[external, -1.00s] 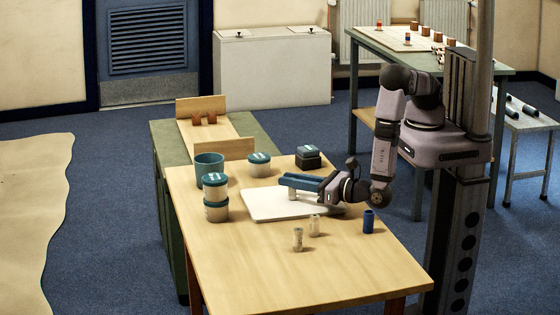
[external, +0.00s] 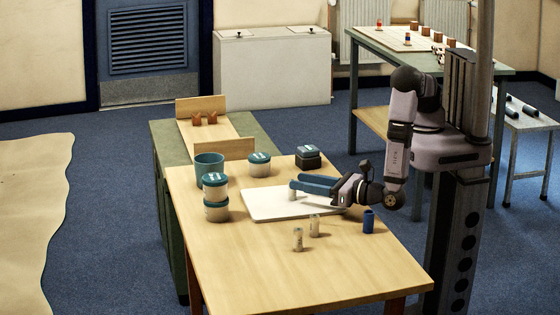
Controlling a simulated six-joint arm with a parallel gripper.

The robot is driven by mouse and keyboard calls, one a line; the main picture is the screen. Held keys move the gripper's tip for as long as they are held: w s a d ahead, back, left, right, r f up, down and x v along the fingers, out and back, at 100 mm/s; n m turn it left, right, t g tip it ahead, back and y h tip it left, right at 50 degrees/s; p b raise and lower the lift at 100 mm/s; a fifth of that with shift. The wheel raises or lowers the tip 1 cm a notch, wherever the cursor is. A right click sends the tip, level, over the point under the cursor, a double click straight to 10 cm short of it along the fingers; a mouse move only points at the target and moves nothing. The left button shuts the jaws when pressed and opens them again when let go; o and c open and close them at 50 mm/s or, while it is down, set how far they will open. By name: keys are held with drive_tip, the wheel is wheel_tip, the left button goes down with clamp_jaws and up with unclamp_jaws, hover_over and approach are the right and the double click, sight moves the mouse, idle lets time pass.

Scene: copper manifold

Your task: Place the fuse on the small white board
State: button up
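The small white board (external: 265,208) lies flat on the wooden table. A short pale cylinder, apparently the fuse (external: 292,194), stands upright at the board's back part, partly covered by my gripper. My gripper (external: 295,182) reaches in from the right, low and almost level over the board, with its blue fingertips at the cylinder's top. Two fingers show, one behind the other. I cannot tell whether they touch or hold the cylinder. Two similar small clear-and-pale cylinders stand on the table in front of the board, one left (external: 298,239) and one right (external: 315,226).
A dark blue cylinder (external: 368,221) stands right of the board. A teal cup (external: 209,167), a stack of lidded tubs (external: 216,198) and another tub (external: 259,165) stand to the left and behind. A black box (external: 308,158) is behind the board. The table's front is clear.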

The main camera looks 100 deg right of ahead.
drive_tip(key=b+v, duration=0.1)
drive_tip(key=v, duration=0.7)
drive_tip(key=shift+s+b, duration=0.15)
drive_tip(key=shift+b, duration=0.2)
